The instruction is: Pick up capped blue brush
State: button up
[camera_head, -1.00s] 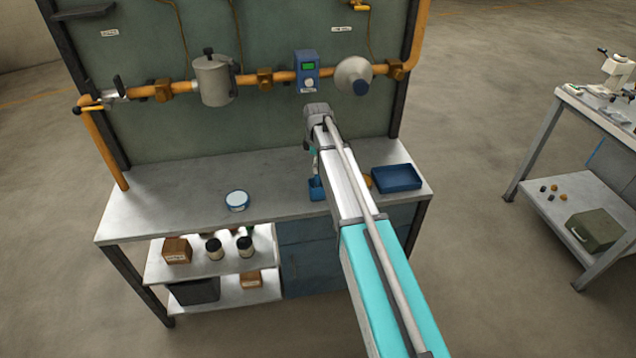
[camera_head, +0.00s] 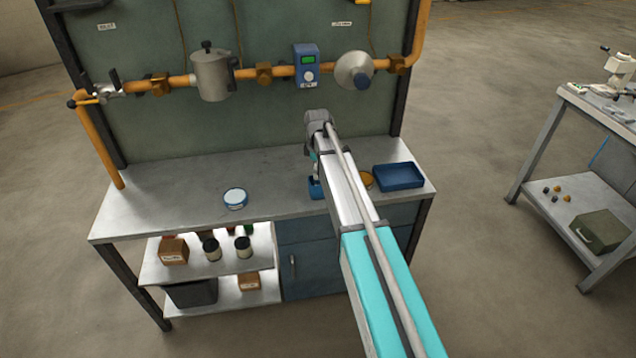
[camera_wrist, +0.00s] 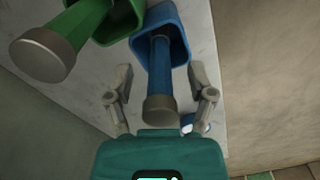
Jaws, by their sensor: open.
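The capped blue brush (camera_wrist: 161,78) has a blue handle and a grey-brown round cap. In the wrist view its lower end stands in a blue square holder (camera_wrist: 178,37), and its cap points toward the camera. My gripper (camera_wrist: 160,88) is open, with one finger on each side of the brush and visible space between. No contact with the brush shows. In the head view my arm hides the brush and gripper; part of the blue holder (camera_head: 316,189) shows on the bench.
A green brush (camera_wrist: 52,50) in a green holder (camera_wrist: 112,20) stands close left of the blue one in the wrist view. On the bench (camera_head: 165,205) are a blue tray (camera_head: 399,177) and a round white-and-blue tin (camera_head: 235,198). A pipe with valves (camera_head: 185,82) runs along the back panel.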

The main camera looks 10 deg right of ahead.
jog(key=shift+f+b, duration=0.3)
jog(key=shift+f, duration=0.2)
dwell(0.3)
grip_shut()
